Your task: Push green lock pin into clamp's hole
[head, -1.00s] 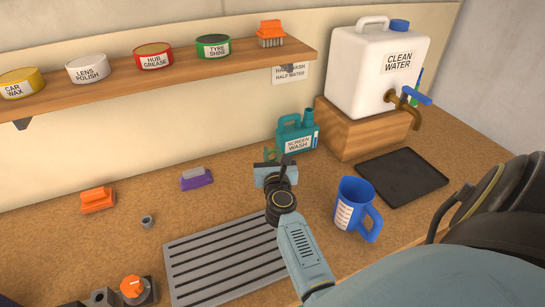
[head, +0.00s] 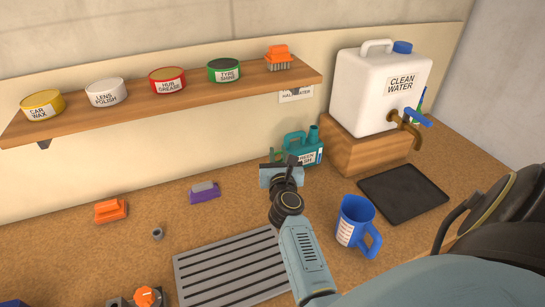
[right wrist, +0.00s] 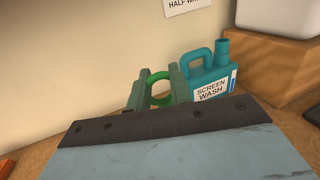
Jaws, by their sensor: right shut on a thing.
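My right gripper (head: 279,169) is above the bench, in front of the teal screen wash bottle in the head view. In the right wrist view its two fingers (right wrist: 158,87) are shut on the green lock pin (right wrist: 159,76), whose looped handle shows between them. The rest of the pin is hidden. In the head view a small green piece of the pin (head: 272,154) shows beside the gripper. A grey block with an orange knob (head: 148,297), perhaps the clamp, is at the bottom left, partly cut off. I cannot make out its hole. My left gripper is not in view.
A slotted grey grate (head: 222,272) lies in front. A blue jug (head: 352,222) and black tray (head: 403,193) are to the right. The screen wash bottle (head: 305,153) stands behind the gripper. A purple brush (head: 204,194), an orange brush (head: 110,211) and a nut (head: 157,233) lie left.

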